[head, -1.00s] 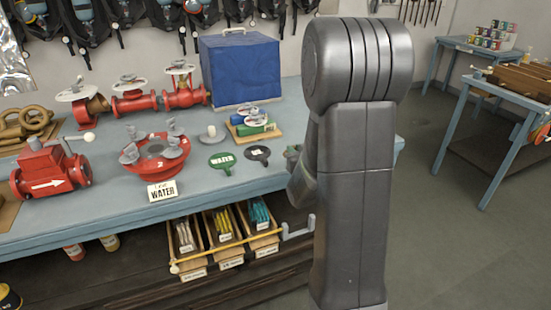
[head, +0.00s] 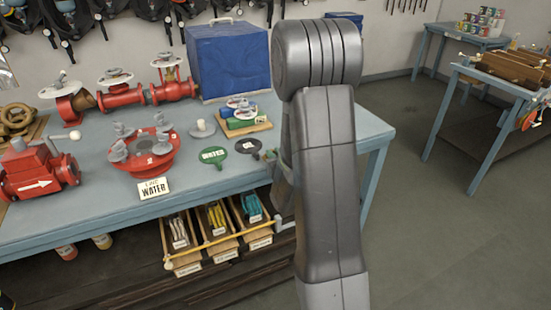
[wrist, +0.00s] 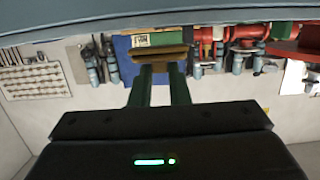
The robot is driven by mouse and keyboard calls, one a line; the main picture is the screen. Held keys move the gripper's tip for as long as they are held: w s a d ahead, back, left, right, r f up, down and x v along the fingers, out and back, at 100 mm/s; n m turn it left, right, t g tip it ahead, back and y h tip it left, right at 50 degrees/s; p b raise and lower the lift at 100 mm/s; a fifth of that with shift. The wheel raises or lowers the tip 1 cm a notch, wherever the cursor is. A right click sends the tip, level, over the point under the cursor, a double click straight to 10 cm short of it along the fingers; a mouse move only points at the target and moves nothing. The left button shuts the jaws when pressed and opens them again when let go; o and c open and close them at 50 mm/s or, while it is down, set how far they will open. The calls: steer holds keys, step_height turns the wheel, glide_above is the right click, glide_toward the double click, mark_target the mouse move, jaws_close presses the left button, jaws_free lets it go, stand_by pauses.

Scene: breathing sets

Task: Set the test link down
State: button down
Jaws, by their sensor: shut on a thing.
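In the wrist view my gripper (wrist: 158,72) is shut on a brown, bar-like piece, taken as the test link (wrist: 158,53). It spans the fingertips; its full shape is hard to tell. The wrist picture is upside down, with the blue bench edge (wrist: 60,28) along the top. The held piece shows against the blue box (wrist: 122,50) and a green labelled item. In the head view my own arm hides the gripper and the held piece. The blue-topped bench (head: 225,178) fills the left and middle there.
Red valves (head: 175,92), a red flanged fitting (head: 146,157), a WATER card (head: 154,188) and round tags (head: 213,154) stand on the bench. Open trays (head: 216,228) sit below its front edge. A side table (head: 500,77) stands at right; floor between is clear.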

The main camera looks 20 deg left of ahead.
steer(key=shift+f, duration=0.85)
steer(key=shift+f, duration=0.15)
steer(key=c, duration=1.4)
jaws_free()
steer(key=shift+o, duration=0.2)
